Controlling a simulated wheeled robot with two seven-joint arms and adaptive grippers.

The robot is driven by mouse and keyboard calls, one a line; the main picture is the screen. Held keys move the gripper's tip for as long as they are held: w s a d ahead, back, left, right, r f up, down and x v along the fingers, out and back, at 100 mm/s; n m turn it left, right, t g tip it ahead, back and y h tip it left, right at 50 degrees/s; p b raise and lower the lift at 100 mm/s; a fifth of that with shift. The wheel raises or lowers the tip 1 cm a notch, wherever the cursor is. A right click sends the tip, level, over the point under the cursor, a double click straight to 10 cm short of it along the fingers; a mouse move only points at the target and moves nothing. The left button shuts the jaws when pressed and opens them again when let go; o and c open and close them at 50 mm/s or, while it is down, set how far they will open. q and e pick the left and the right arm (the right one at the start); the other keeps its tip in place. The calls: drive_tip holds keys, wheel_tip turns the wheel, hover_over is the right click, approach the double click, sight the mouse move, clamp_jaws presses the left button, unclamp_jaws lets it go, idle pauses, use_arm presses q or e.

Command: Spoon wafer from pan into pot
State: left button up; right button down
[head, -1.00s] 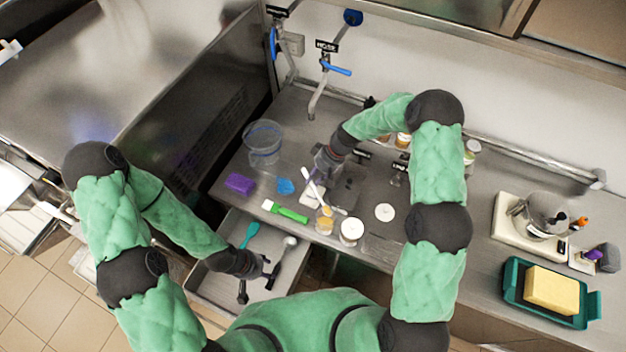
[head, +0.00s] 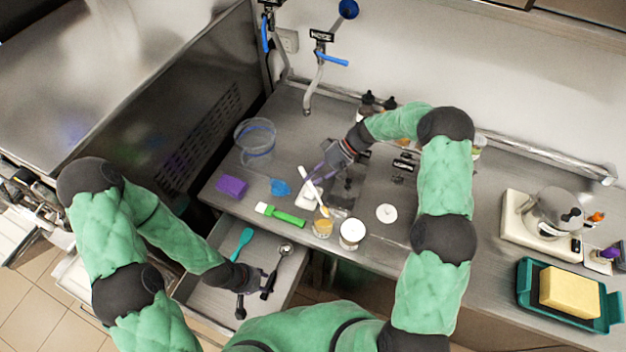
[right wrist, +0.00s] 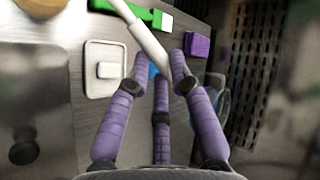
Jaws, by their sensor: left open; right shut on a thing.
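My right gripper (head: 318,172) is shut on the white handle of a slim utensil (head: 313,190), above the middle of the counter. In the right wrist view the white handle (right wrist: 150,38) passes between the purple fingertips (right wrist: 160,72); which kind of utensil it is cannot be told. My left gripper (head: 254,302) is open and empty over the open drawer. I cannot make out a pan or a wafer for certain.
The drawer (head: 215,298) holds a teal utensil (head: 242,240) and a metal spoon (head: 284,252). A clear bucket (head: 255,140), purple block (head: 232,187), green tool (head: 282,214), amber jar (head: 323,228) and white-topped jar (head: 352,233) stand nearby. A teal tray (head: 530,290) holds a yellow sponge (head: 568,292).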

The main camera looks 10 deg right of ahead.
drive_tip(key=shift+w+d+f+m+g+y+b, duration=0.1)
drive_tip(key=shift+f+g+y+b, duration=0.2)
drive_tip(key=shift+y+b, duration=1)
drive_tip(key=shift+d+f+m+g+y+b, duration=0.25)
drive_tip(key=shift+y+b, duration=0.45)
drive_tip(key=shift+b, duration=1.2)
drive_tip(key=shift+w+f+n+g+y+b, duration=0.1)
drive_tip(key=shift+f+g+y+b, duration=0.25)
drive_tip(key=shift+y+b, duration=0.95)
drive_tip(key=shift+h+b, duration=0.3)
